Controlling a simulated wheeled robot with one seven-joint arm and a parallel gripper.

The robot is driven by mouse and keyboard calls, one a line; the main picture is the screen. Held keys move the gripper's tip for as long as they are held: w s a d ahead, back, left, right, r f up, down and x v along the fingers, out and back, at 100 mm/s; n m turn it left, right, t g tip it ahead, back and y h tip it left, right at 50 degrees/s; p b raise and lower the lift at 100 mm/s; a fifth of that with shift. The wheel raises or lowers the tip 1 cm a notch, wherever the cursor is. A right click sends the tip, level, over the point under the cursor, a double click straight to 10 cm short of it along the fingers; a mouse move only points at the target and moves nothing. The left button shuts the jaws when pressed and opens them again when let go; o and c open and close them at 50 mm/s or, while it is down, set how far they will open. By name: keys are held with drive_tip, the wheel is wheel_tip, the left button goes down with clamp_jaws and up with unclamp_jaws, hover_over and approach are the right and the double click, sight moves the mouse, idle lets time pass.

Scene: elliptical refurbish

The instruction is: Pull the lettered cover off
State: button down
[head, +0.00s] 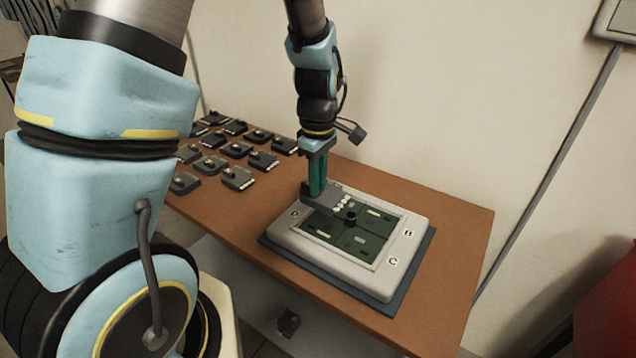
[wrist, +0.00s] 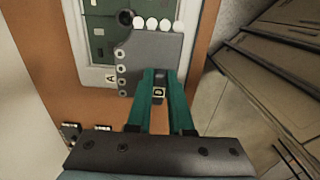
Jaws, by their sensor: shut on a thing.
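A white-framed device (head: 345,279) lies on the table with a dark green board (head: 368,237) set in it. Letters B and C show on its frame in the head view. A grey plate-like cover (head: 322,203) with white dots lies over the board's corner nearest my gripper. In the wrist view, the grey cover (wrist: 150,52) fills the middle. My gripper (head: 313,189), with teal fingers (wrist: 165,76), points down and is shut on the cover's edge. The exact contact is partly hidden.
A blue-green mat (head: 385,304) lies under the device on the brown table (head: 455,215). Several dark modules (head: 237,177) stand in rows at the table's left. A wall rises close behind. The table's right end is bare.

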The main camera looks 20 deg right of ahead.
wheel_tip(320, 180, up, 2)
drive_tip(key=shift+r+p, duration=0.2)
drive_tip(key=shift+p, duration=0.6)
drive_tip(key=shift+r, duration=2.7)
drive_tip(key=shift+s, duration=0.1)
